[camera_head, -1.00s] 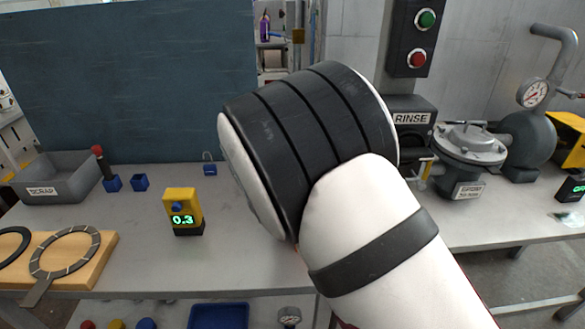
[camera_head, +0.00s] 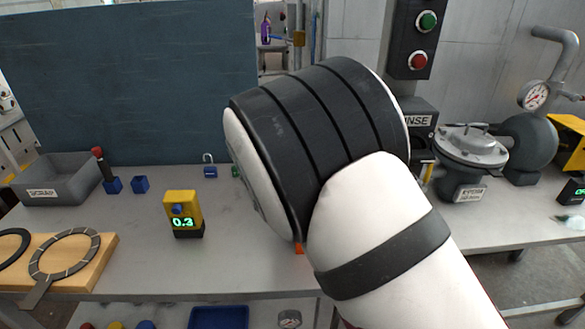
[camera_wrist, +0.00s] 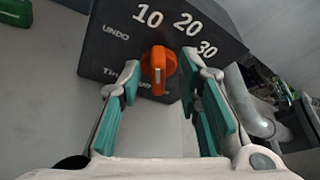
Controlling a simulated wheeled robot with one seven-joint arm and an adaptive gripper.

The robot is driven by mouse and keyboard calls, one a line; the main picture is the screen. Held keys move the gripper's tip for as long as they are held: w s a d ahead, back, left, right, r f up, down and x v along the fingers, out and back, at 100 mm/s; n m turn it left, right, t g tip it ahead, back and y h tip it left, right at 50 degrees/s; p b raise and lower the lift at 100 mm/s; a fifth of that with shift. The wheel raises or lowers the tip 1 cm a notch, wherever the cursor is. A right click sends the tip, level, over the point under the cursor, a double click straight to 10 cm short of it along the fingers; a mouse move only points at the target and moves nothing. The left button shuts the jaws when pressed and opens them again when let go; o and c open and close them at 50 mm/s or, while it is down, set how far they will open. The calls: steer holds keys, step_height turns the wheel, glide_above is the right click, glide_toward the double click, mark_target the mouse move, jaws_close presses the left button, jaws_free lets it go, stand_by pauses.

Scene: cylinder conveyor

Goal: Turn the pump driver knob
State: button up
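In the wrist view an orange knob (camera_wrist: 159,68) sits on a dark panel (camera_wrist: 108,55) marked 10, 20, 30 and UNDO; another label is partly hidden. My gripper (camera_wrist: 160,76) is open, with its green-padded fingers on either side of the knob and visible gaps to it. I cannot tell whether this is the pump driver's knob. In the head view my arm hides the gripper and this panel.
A grey scrap bin (camera_head: 60,181), small blue blocks (camera_head: 140,184) and a wooden board with rings (camera_head: 100,262) lie left on the bench (camera_head: 140,225). A lidded metal vessel (camera_head: 470,155) and a red-green button box (camera_head: 413,40) are on the right.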

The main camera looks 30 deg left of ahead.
step_height(320, 180, up, 10)
steer(key=shift+f, duration=0.25)
stand_by(0.3)
